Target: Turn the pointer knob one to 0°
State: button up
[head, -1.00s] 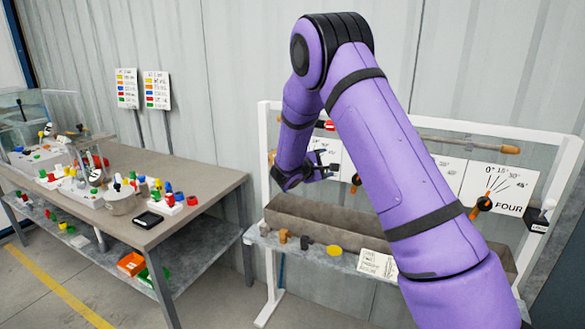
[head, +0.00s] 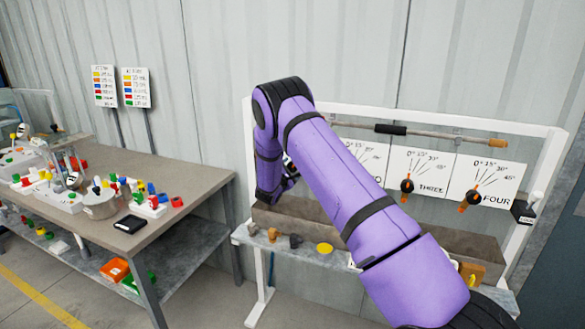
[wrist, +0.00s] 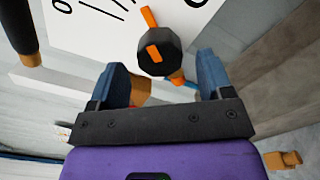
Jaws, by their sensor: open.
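In the wrist view a black knob (wrist: 171,46) with an orange pointer (wrist: 149,17) sits on a white dial panel (wrist: 80,17). One orange end points up toward the panel's printed lines; another orange piece shows below the knob. My gripper (wrist: 163,64) is open, with its two blue fingers apart on either side below the knob. The knob appears centred between them; contact cannot be told. The label is cut off, so the dial's number cannot be read. In the head view my arm hides dial one and most of the gripper.
In the head view dials three (head: 407,186) and four (head: 470,198) show right of my arm. A rod with a black sleeve (head: 390,129) runs above them. A stone-like trough (head: 480,247) lies below. A cluttered workbench (head: 195,205) stands left.

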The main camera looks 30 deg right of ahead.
jog(key=shift+x, duration=1.85)
jog(key=shift+c, duration=0.4)
jog(key=c, duration=1.2)
jog(key=shift+n, duration=0.3)
jog(key=n, duration=0.4)
jog(key=shift+n, duration=1.6)
jog(key=shift+s, duration=0.1)
